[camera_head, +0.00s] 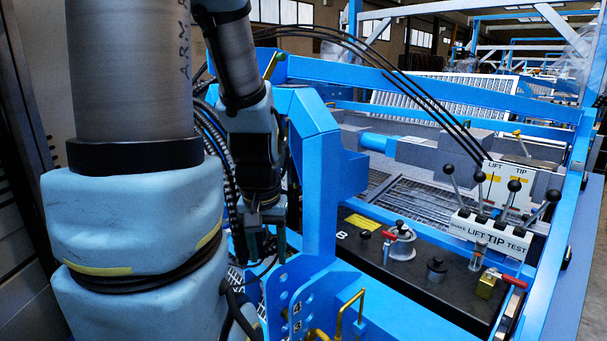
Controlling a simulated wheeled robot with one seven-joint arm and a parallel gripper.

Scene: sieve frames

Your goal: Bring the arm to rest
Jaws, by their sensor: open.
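My arm fills the left of the head view, its upper links close to the camera. Its far end hangs down left of the blue frame post, and my gripper (264,250) points downward there. The gripper is dark and small in the view. Its jaws are open, and I see nothing held between them. It is close to the blue frame (318,190) and above a blue plate with holes (287,290). I cannot tell whether it touches either. Part of my wrist is in shadow.
A black panel (400,285) carries a red-handled valve (401,243) and a brass valve (488,284). Several black-knobbed levers (514,186) rise behind a LIFT TIP label (487,237). Brass hooks (350,312) stand near the front. Blue rails (420,85) and black hoses (400,75) cross behind.

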